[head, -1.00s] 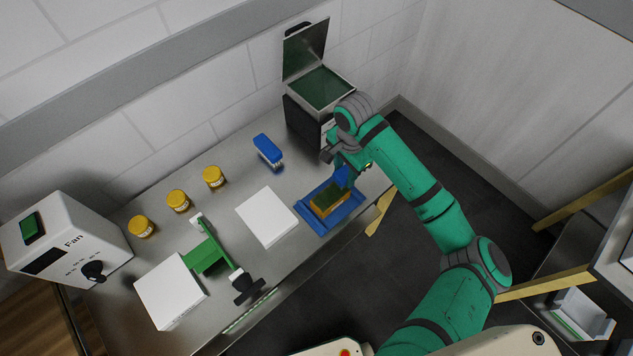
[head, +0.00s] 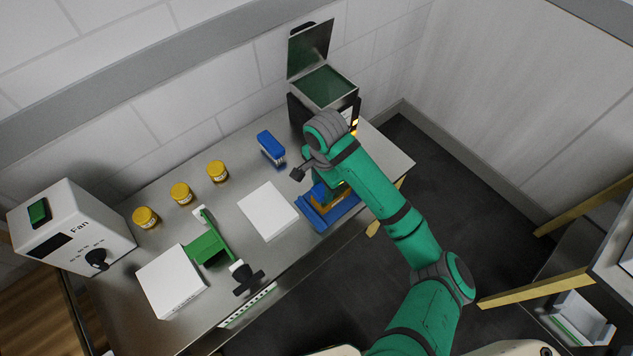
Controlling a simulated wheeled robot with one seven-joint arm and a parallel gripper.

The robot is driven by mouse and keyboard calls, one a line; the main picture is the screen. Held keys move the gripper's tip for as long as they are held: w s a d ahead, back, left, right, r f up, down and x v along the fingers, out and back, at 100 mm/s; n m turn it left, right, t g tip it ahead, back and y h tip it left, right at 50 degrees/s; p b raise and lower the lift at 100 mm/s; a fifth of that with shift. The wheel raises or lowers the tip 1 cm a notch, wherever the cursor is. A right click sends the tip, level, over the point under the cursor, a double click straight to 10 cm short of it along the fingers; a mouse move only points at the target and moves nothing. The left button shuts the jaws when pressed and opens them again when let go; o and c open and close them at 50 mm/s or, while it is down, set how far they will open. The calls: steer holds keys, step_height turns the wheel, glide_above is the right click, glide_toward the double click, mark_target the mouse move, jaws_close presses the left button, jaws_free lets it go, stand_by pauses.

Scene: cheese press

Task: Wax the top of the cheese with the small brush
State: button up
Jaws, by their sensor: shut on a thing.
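A yellow cheese (head: 323,205) lies in a blue tray (head: 343,214) near the right front of the steel table. My arm and gripper cover most of its top. My gripper (head: 330,184) is over the cheese, shut on the small blue brush (head: 318,190); its fingers are largely hidden by the wrist. The brush is low over the cheese, and I cannot tell whether its bristles touch. The open wax melter (head: 324,87) with dark green wax stands at the back right, its lid raised.
A larger blue brush (head: 271,148) with pale bristles stands left of my wrist.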

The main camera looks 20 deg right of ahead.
mark_target(316, 194)
steer(key=a+r, duration=0.1)
steer(key=s+a+r, duration=0.1)
steer(key=r, duration=0.1)
steer(key=shift+s+a+r, duration=0.1)
steer(key=shift+a, duration=0.1)
steer(key=shift+a+r, duration=0.15)
steer(key=shift+r, duration=2.35)
